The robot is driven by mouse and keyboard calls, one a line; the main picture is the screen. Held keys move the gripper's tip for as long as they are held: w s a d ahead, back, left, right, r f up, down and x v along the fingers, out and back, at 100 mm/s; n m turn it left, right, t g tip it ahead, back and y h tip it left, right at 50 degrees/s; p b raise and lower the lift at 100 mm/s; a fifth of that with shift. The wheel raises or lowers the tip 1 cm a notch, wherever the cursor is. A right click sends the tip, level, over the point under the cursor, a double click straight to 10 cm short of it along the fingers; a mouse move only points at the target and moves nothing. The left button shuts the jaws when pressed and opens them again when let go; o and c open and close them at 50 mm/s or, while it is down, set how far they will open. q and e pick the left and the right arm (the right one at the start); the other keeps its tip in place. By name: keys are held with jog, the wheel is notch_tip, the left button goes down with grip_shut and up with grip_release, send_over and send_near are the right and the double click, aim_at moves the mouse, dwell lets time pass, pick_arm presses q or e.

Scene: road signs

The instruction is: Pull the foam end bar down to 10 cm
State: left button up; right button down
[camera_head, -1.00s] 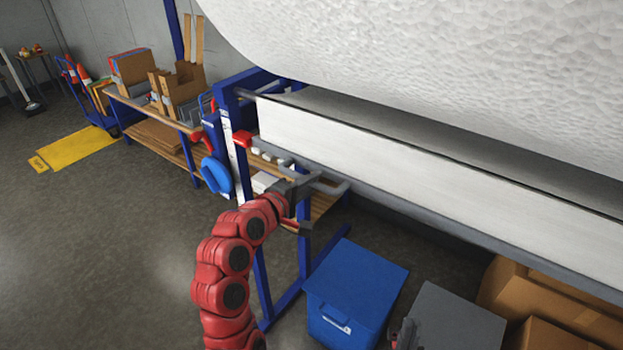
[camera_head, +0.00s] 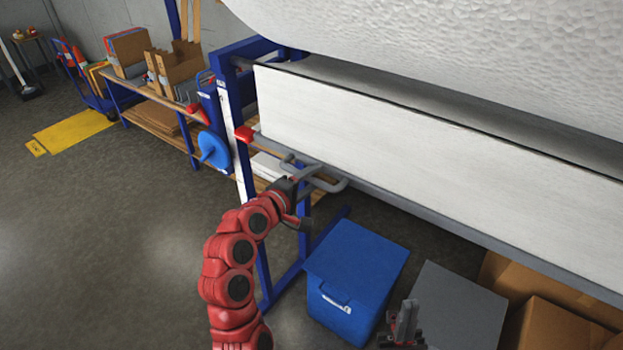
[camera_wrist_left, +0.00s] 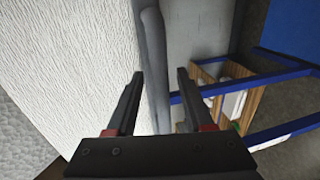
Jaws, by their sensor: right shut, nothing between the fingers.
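The white foam sheet (camera_head: 420,150) hangs below the big roll, with the grey end bar (camera_head: 420,216) along its lower edge. A red piece (camera_head: 244,134) sits by the bar's left end, against a white strip (camera_head: 239,172) on the blue post. My left gripper (camera_head: 302,196) is at the grey loop handle (camera_head: 330,184) under the bar. In the left wrist view its fingers (camera_wrist_left: 160,72) are apart, with a grey bar (camera_wrist_left: 154,50) seen between them; I cannot tell whether they touch it. My right gripper (camera_head: 403,325) is low at the bottom, shut and empty.
A blue lidded box (camera_head: 357,262), a grey box (camera_head: 455,305) and cardboard boxes (camera_head: 560,310) stand below the bar. A workbench (camera_head: 155,108) with cartons is behind at left.

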pick_arm(q)
jog(key=p+v, duration=0.8)
jog(key=v, duration=0.9)
jog(key=shift+s+p, duration=0.2)
jog(key=shift+p, duration=0.15)
jog(key=shift+a, duration=0.1)
